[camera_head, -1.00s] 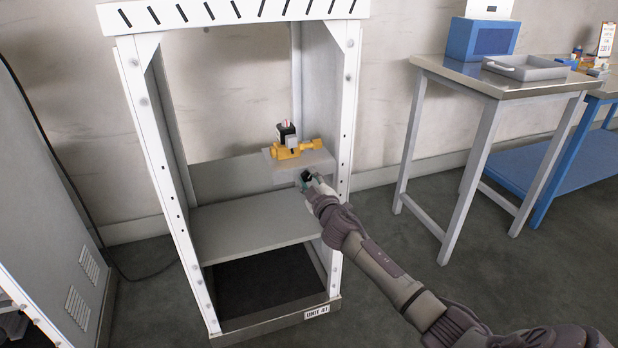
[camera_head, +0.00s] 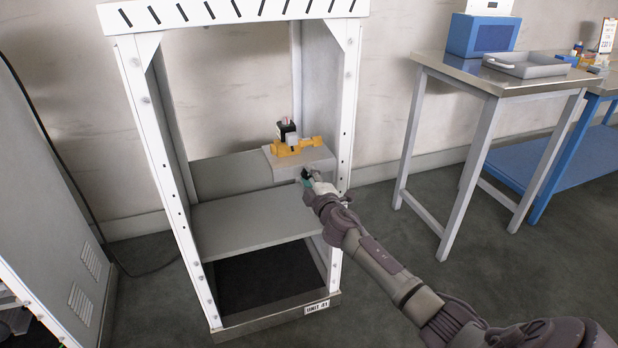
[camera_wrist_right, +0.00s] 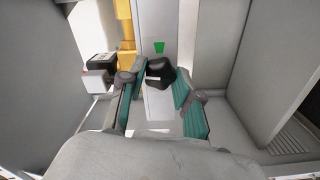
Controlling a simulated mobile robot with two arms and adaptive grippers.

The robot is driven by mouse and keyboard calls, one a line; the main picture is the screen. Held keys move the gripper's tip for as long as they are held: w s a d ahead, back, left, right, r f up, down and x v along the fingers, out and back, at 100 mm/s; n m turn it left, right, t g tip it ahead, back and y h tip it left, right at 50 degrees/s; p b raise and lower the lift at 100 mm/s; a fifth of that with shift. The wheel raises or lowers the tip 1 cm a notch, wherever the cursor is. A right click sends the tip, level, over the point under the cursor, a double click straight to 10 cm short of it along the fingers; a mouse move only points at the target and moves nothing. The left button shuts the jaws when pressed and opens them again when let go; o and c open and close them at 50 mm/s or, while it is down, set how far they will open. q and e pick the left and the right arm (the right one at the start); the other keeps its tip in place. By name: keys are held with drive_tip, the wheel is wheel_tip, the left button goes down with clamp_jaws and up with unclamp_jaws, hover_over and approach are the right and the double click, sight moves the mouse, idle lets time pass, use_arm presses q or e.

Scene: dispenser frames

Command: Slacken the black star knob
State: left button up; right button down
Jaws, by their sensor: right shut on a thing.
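The black star knob (camera_wrist_right: 160,71) shows in the right wrist view, on the front of a light grey bracket (camera_wrist_right: 153,25). My right gripper (camera_wrist_right: 158,82) has its green-padded fingers on either side of the knob and is shut on it. In the head view my right gripper (camera_head: 306,177) reaches into the frame just below the grey block (camera_head: 318,163) that carries the yellow valve (camera_head: 296,147). The knob is largely hidden by the fingers there. A small green mark (camera_wrist_right: 159,47) sits on the bracket beside the knob. My left gripper is not in view.
The white frame (camera_head: 140,95) has uprights on both sides of my right arm's reach. A grey shelf (camera_head: 250,222) lies below the gripper. A steel table (camera_head: 470,72) with a grey tray (camera_head: 527,66) stands to the right. A grey cabinet (camera_head: 50,170) stands at left.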

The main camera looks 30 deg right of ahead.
drive_tip(key=shift+f, duration=0.1)
drive_tip(key=c, duration=0.8)
unclamp_jaws()
drive_tip(key=v, duration=1.2)
